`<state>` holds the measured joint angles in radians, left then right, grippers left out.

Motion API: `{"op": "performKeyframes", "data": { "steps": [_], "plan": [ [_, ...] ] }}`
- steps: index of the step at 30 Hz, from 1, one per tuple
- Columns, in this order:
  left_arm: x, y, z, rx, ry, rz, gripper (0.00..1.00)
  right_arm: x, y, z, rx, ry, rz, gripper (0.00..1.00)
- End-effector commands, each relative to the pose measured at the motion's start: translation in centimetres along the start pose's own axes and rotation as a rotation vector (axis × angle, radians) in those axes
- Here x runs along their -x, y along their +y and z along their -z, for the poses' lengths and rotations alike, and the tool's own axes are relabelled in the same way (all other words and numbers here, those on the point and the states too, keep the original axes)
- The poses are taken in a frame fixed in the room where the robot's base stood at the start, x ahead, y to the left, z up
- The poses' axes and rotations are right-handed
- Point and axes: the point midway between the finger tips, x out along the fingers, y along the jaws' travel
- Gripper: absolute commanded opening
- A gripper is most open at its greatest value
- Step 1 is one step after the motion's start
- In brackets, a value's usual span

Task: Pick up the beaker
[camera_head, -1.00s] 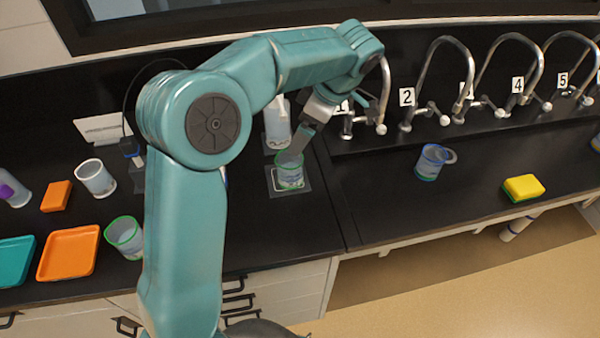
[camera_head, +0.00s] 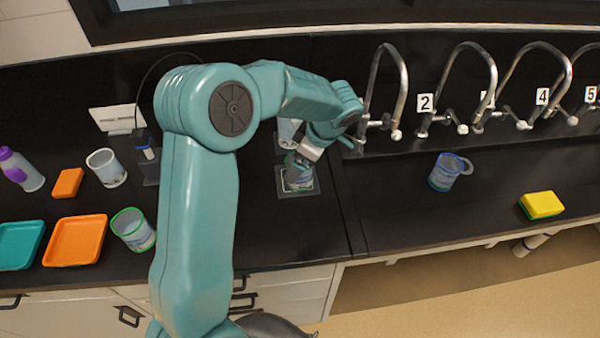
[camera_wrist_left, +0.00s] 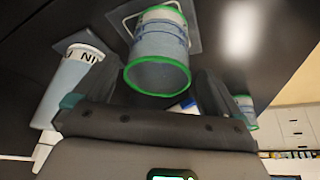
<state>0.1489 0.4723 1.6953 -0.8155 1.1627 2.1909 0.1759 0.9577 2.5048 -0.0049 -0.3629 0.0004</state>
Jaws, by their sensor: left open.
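A clear beaker with green rims (camera_head: 303,184) stands on a square grey pad (camera_head: 284,190) on the black bench, mostly covered by my left gripper in the head view. In the left wrist view this beaker (camera_wrist_left: 160,48) lies ahead, its rim towards the camera, lined up with the gap between the fingers. My left gripper (camera_head: 299,168) is open and right at the beaker. In the left wrist view its fingers (camera_wrist_left: 155,88) show apart on both sides with nothing clasped. My right gripper is in neither view.
A white bottle (camera_head: 289,132) stands close behind the pad. Numbered taps (camera_head: 470,90) line the back right. Another green-rimmed beaker (camera_head: 133,230), a white-rimmed beaker (camera_head: 106,168) and an orange tray (camera_head: 75,241) are on the left. A blue-rimmed beaker (camera_head: 447,172) and yellow sponge (camera_head: 542,205) are right.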

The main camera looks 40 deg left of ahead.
Motion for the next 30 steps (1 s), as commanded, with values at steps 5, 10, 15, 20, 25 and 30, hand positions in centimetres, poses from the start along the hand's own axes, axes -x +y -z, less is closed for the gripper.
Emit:
{"op": "performKeyframes", "data": {
  "steps": [5, 10, 15, 20, 25, 30],
  "plan": [
    [-2.8, 0.2, 0.0, -0.001, 0.000, 0.007, 0.98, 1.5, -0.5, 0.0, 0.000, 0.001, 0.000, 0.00],
    [-4.3, 0.4, -0.2, -0.001, -0.001, 0.002, 0.98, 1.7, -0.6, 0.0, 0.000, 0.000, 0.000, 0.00],
    [-4.4, 0.4, -0.2, 0.000, -0.001, 0.001, 0.98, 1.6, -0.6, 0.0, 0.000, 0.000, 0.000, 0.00],
    [-4.3, 0.4, -0.2, 0.000, -0.001, 0.001, 0.56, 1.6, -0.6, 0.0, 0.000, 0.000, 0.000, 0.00],
    [-4.3, 0.4, -0.2, 0.000, 0.000, 0.001, 0.39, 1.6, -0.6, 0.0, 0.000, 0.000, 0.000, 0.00],
    [-4.3, 0.4, -0.2, 0.000, 0.000, 0.001, 0.39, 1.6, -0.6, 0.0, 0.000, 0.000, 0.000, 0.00]
  ]
}}
